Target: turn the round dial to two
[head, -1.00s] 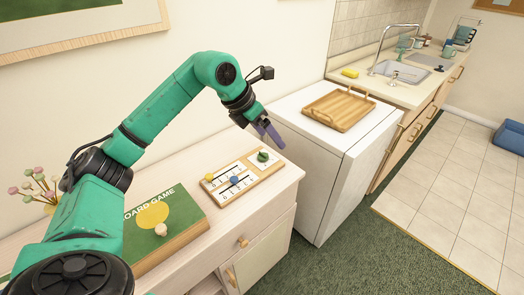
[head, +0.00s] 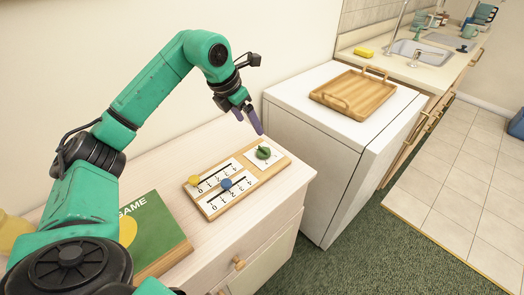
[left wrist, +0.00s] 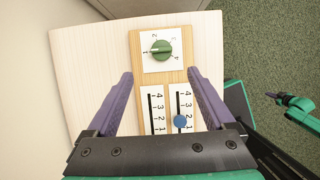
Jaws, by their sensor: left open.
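The round green dial (head: 263,153) sits on a white plate at the far right end of a wooden panel (head: 215,211). In the left wrist view the dial (left wrist: 161,49) has a pale mark that seems to point left; small numbers surround it, hard to read. My left gripper (head: 248,123) is open and empty, its purple fingers pointing down above and behind the dial. In the left wrist view its fingers (left wrist: 160,74) straddle the panel's width, with the dial beyond the tips.
The panel also bears two sliders, with a yellow knob (head: 194,181) and a blue knob (head: 226,184). A board game box (head: 155,228) lies left of it on the pale cabinet. A white appliance with a wooden tray (head: 353,93) stands to the right.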

